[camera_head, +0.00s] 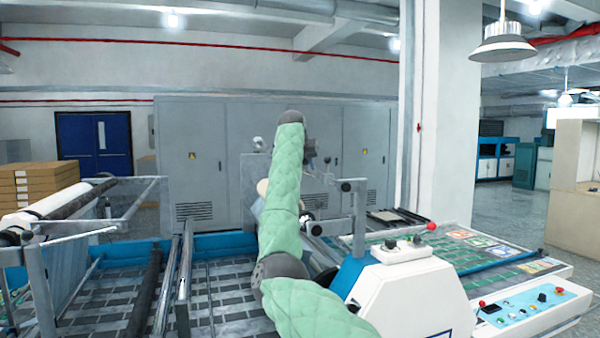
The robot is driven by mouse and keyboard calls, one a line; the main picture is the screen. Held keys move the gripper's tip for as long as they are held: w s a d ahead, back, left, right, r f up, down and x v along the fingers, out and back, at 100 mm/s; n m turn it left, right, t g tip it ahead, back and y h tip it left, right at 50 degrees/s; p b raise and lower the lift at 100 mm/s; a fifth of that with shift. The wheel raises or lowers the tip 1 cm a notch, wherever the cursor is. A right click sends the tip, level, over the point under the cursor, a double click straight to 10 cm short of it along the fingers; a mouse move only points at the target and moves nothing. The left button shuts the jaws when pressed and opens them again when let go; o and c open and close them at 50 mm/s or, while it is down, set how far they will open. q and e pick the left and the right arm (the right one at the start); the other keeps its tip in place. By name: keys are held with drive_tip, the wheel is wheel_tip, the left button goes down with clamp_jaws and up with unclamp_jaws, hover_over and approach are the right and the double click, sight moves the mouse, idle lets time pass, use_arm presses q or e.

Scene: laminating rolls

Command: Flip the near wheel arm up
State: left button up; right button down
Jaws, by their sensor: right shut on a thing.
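The near wheel arm (330,227) is a grey bar running left from a grey upright post (359,215) behind the white machine housing. It looks low and roughly level; its left end is partly hidden. My right arm, in green padding, rises from the bottom and bends over at the top. My right gripper (307,216) is mostly hidden behind that arm, low at the left end of the bar. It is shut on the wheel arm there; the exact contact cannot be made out. My left gripper is not in view.
The white housing (405,295) with a red-knobbed lever stands close at the right, beside a button panel (530,305). A printed sheet bed (490,245) lies behind it. Rollers and a frame (85,205) fill the left. Grey cabinets (190,150) stand behind.

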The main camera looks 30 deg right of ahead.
drive_tip(key=shift+s+d+r, duration=0.2)
drive_tip(key=shift+d+r, duration=0.1)
drive_tip(key=shift+r, duration=0.25)
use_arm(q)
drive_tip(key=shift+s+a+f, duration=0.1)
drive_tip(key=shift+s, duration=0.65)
use_arm(e)
drive_tip(key=shift+s+d+r, duration=0.3)
drive_tip(key=shift+d+r, duration=0.3)
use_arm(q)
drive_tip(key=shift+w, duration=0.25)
use_arm(e)
drive_tip(key=c, duration=1.1)
unclamp_jaws()
